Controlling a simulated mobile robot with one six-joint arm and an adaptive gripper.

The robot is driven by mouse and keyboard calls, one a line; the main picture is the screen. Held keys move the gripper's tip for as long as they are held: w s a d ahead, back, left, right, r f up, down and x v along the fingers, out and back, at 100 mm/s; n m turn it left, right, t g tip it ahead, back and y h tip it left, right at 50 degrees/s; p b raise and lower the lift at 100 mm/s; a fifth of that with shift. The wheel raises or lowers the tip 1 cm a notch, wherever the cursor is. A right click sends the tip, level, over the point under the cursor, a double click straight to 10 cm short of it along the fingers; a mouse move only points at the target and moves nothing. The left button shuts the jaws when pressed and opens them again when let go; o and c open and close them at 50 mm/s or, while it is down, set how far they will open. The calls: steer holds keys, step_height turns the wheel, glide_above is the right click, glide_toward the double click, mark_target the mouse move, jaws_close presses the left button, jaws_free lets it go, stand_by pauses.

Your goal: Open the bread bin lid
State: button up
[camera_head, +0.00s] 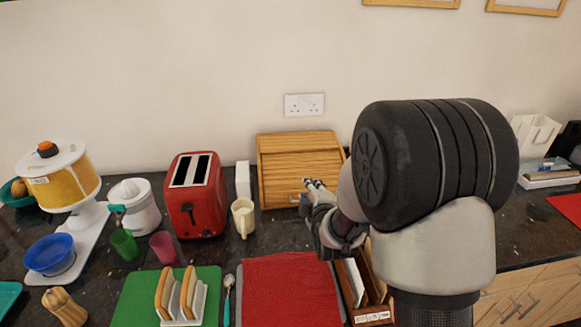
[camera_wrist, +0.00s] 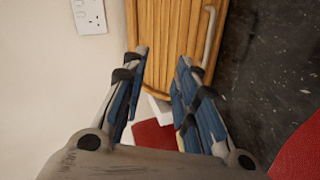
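The wooden bread bin (camera_head: 290,158) stands against the back wall, its slatted roll-top lid (camera_head: 298,165) down. In the wrist view, the lid's slats (camera_wrist: 165,25) fill the top middle, with a pale bar handle (camera_wrist: 209,38) near the lid's edge beside the dark counter. My gripper (camera_head: 312,186) is at the bin's front right in the head view, and my arm hides what lies right of it. In the wrist view my gripper (camera_wrist: 163,57) has its two blue-padded fingers apart, with nothing held between them. The handle is outside the fingers, to their right; I cannot tell whether they touch the bin.
Left of the bin are a cream mug (camera_head: 243,214), a white upright block (camera_head: 243,180) and a red toaster (camera_head: 195,195). A red mat (camera_head: 289,290) lies in front. A wooden box (camera_head: 372,314) is below my arm. Dark counter (camera_head: 280,235) is clear before the bin.

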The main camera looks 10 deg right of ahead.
steer(key=f, duration=0.3)
steer(key=w+f+n+t+b, duration=0.1)
steer(key=f, duration=0.3)
steer(key=f+n+b, duration=0.1)
steer(key=f, duration=0.3)
steer(key=shift+w+d, duration=0.1)
steer(key=shift+w, duration=0.25)
steer(key=x, duration=0.2)
steer(key=b+x, duration=0.1)
steer(key=x, duration=0.3)
steer(key=shift+w+r, duration=0.1)
steer(key=shift+r, duration=0.25)
steer(key=shift+w+b, duration=0.35)
steer(key=shift+w, duration=0.35)
jaws_close()
